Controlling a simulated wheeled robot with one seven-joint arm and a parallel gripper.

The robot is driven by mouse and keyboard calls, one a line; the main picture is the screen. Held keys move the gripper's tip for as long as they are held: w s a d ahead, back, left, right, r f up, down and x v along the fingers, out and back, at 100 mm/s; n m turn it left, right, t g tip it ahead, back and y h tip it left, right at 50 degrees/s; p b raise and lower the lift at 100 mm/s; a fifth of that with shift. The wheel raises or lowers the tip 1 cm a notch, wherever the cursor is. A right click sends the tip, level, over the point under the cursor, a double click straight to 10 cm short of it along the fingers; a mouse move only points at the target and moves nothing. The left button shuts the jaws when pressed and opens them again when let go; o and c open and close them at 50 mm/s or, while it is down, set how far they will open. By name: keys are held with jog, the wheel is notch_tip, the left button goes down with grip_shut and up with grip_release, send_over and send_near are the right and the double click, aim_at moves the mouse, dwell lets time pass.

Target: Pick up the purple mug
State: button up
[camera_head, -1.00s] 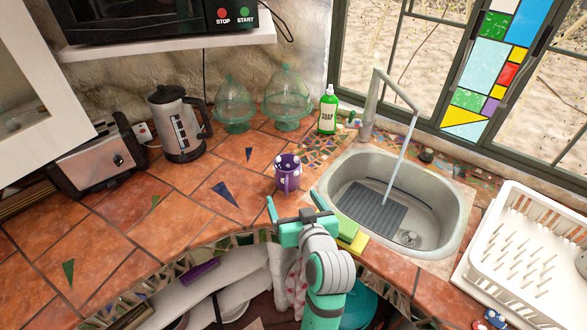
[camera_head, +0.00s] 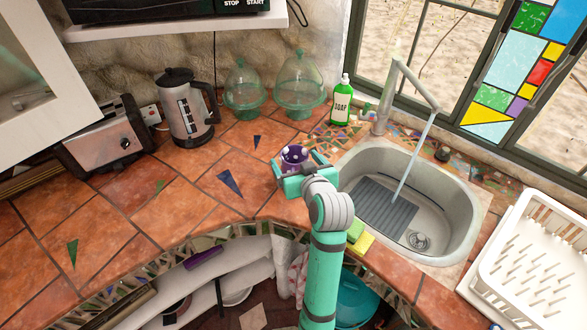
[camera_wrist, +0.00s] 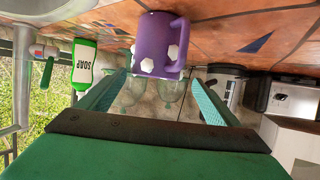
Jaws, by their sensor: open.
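The purple mug (camera_head: 293,155) with white spots stands on the tiled counter left of the sink. In the head view my gripper (camera_head: 299,168) is right at it and hides its lower part. In the wrist view, which is upside down, the mug (camera_wrist: 152,38) is beyond the tips of my gripper (camera_wrist: 160,78), in line with the gap between the fingers. Its handle is on the right in that view. My gripper is open, with nothing held between the fingers. Whether a finger touches the mug cannot be told.
The sink (camera_head: 352,165) with running water lies right of the mug, a sponge (camera_head: 359,237) at its front edge. A green soap bottle (camera_head: 341,103) and glass domes (camera_head: 298,85) stand behind. A kettle (camera_head: 187,110) and toaster (camera_head: 107,140) are left. The counter left of the mug is clear.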

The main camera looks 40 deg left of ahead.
aim_at(291, 150)
jog(key=shift+w+d+x, duration=0.15)
jog(key=shift+x, duration=0.8)
jog(key=shift+w+d+x, duration=0.15)
jog(key=shift+x, duration=0.85)
jog(key=shift+c, duration=0.7)
jog(key=shift+f, duration=0.1)
jog(key=c, duration=1.5)
jog(key=shift+c, duration=0.4)
